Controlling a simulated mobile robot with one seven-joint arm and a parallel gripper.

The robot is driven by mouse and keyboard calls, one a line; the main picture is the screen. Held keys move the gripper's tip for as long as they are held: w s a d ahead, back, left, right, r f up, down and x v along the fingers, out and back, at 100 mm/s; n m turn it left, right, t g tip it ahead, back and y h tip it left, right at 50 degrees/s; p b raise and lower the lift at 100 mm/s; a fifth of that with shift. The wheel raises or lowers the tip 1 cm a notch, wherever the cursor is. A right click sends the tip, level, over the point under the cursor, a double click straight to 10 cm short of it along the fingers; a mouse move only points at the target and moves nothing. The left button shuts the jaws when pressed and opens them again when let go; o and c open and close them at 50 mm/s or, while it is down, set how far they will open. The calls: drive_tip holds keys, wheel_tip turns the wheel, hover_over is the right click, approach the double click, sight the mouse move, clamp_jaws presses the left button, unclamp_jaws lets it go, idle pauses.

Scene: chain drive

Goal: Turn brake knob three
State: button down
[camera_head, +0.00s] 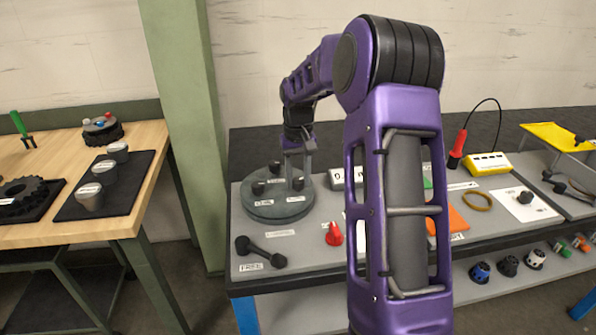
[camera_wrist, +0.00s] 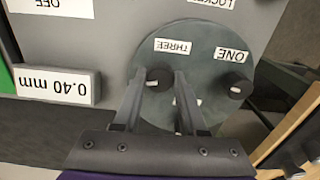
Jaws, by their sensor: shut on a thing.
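Brake knob three (camera_wrist: 158,80) is a small dark knob beside the upside-down label THREE (camera_wrist: 173,46) in the wrist view. It sits on a round grey-green disc (camera_wrist: 205,40). My gripper (camera_wrist: 166,76) has its two fingertips at either side of this knob and is shut on it. In the head view my gripper (camera_head: 298,174) reaches down from above onto the right knob (camera_head: 298,184) of the disc (camera_head: 278,210). Knob one (camera_wrist: 238,89) stands apart, right of my fingers in the wrist view. A third knob (camera_head: 275,167) shows at the disc's back.
My own arm covers part of the bench. A wooden table (camera_head: 140,190) stands left, past a green post.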

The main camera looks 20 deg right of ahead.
sight(298, 179)
drive_tip(key=n+p, duration=0.3)
drive_tip(key=n, duration=0.3)
drive_tip(key=shift+n, duration=0.3)
idle(0.4)
drive_tip(key=shift+c, duration=2.3)
unclamp_jaws()
wheel_tip(298, 179, up, 18)
drive_tip(key=shift+f+p, duration=0.25)
drive_tip(key=shift+p, duration=0.2)
